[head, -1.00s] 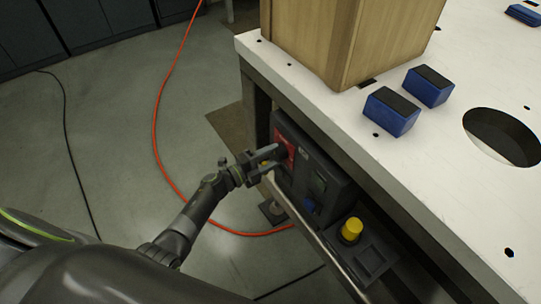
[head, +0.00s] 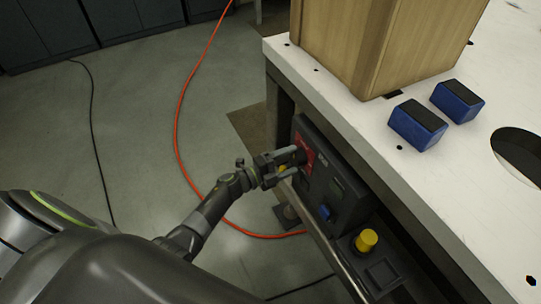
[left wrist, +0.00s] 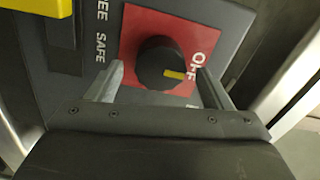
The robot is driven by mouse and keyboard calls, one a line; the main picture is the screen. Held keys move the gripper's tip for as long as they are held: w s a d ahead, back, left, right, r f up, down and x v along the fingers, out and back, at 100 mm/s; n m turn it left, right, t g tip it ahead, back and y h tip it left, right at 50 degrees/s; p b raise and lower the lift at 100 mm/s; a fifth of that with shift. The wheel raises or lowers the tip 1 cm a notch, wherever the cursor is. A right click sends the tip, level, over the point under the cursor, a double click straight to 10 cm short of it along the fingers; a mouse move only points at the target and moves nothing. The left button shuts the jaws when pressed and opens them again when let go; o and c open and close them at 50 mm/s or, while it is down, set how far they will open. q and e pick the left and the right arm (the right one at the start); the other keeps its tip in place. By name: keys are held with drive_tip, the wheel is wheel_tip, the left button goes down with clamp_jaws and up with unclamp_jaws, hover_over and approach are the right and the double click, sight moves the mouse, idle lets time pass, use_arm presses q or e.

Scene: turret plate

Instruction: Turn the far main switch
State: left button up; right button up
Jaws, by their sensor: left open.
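The main switch is a black round knob with a yellow mark on a red plate, seen in the left wrist view (left wrist: 162,64). The red plate (left wrist: 188,25) carries the word OFF at its right; the yellow mark points right, toward the lettering. In the head view the red plate (head: 303,147) is on the dark control box (head: 338,190) under the table edge, partly hidden by my gripper. My left gripper (head: 292,164) is open in front of the plate. In the left wrist view its fingers lie on either side of the knob's lower part; I cannot tell whether they touch it. My right gripper is not in view.
A white table (head: 470,215) with holes stands above the box, bearing a wooden crate (head: 345,45) and blue blocks (head: 417,124). A yellow button (head: 366,240) sits right of the box. A rail runs below. An orange cable (head: 178,120) lies on the floor.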

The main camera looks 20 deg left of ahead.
use_arm(q)
drive_tip(key=v, duration=1.7)
drive_tip(key=shift+b, duration=0.45)
drive_tip(key=shift+f, duration=0.2)
drive_tip(key=s+a+f+n+g+y+p, duration=0.1)
drive_tip(key=s+a+f+n+y, duration=0.15)
drive_tip(key=f+n+y, duration=0.2)
drive_tip(key=s+a+f+n+y+p, duration=0.2)
drive_tip(key=s+f+n+y, duration=0.1)
drive_tip(key=f+n, duration=0.25)
drive_tip(key=s+a+f+n+g+y+p, duration=0.1)
drive_tip(key=s+a+f+n+y, duration=0.2)
drive_tip(key=f+n, duration=0.25)
drive_tip(key=s+d+f+n+g+p, duration=0.1)
drive_tip(key=s+d+f+n+g, duration=0.1)
drive_tip(key=s, duration=0.7)
drive_tip(key=s+d+f+n+g+y+p, duration=0.1)
drive_tip(key=s+d+f+n+g, duration=0.1)
drive_tip(key=s+f+g, duration=0.3)
drive_tip(key=s+d+f+n+g+p, duration=0.1)
drive_tip(key=s+f+n+g, duration=0.3)
drive_tip(key=s, duration=1)
wheel_tip(320, 180, down, 3)
drive_tip(key=shift+d+f+n, duration=0.2)
drive_tip(key=shift+d+n, duration=0.15)
drive_tip(key=shift+d, duration=0.1)
drive_tip(key=shift+s+y, duration=0.15)
drive_tip(key=shift+y, duration=0.1)
